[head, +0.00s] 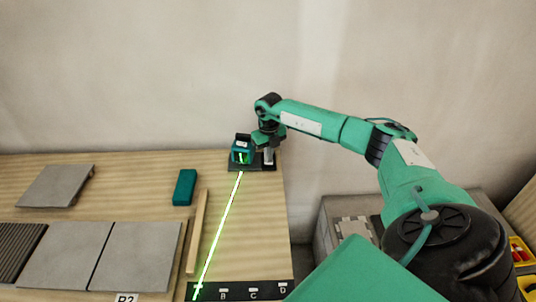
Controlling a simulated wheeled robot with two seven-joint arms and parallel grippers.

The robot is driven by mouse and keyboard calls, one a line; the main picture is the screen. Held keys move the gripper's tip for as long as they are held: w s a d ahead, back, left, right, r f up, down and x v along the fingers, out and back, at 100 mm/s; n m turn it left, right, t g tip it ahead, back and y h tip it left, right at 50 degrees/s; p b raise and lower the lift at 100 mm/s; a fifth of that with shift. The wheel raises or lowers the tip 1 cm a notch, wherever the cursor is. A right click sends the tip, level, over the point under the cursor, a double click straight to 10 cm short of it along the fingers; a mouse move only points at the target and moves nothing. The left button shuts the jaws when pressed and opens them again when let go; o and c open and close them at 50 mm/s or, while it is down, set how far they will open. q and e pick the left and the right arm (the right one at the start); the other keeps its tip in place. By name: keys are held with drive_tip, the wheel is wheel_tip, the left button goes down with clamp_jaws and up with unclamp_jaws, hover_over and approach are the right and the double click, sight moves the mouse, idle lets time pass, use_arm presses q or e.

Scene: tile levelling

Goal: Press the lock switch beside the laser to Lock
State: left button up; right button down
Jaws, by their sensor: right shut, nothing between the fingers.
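The laser (241,152) is a small green and black box on a dark base plate (237,168) near the back right of the wooden table. It throws a bright green line (221,233) toward the front edge. My right gripper (268,158) is shut and points down just right of the laser, over the right end of the base plate. It hides the lock switch, so I cannot see the switch's position or whether the fingertips touch it. My left gripper is not in view.
Grey tiles (65,255) lie at the left front, and a tilted tile (57,186) lies behind them. A teal block (185,187) and a wooden strip (197,232) lie left of the line. A dark strip marked B, C, D (240,291) lies in front. The wall stands close behind.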

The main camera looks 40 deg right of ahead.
drive_tip(key=shift+s+d+f+b, duration=0.1)
drive_tip(key=shift+d+f+b, duration=0.1)
drive_tip(key=shift+f+b, duration=0.4)
drive_tip(key=shift+f, duration=0.1)
drive_tip(key=shift+w+a+r+p, duration=0.1)
drive_tip(key=shift+a+r+p, duration=0.05)
drive_tip(key=shift+r+p, duration=0.45)
drive_tip(key=shift+w+a+r+p, duration=0.1)
drive_tip(key=shift+r+p, duration=0.4)
drive_tip(key=shift+r, duration=0.2)
wheel_tip(320, 180, up, 2)
drive_tip(key=shift+s+d+r+p, duration=0.1)
drive_tip(key=shift+p, duration=0.7)
drive_tip(key=shift+r+p, duration=0.8)
drive_tip(key=shift+r, duration=0.45)
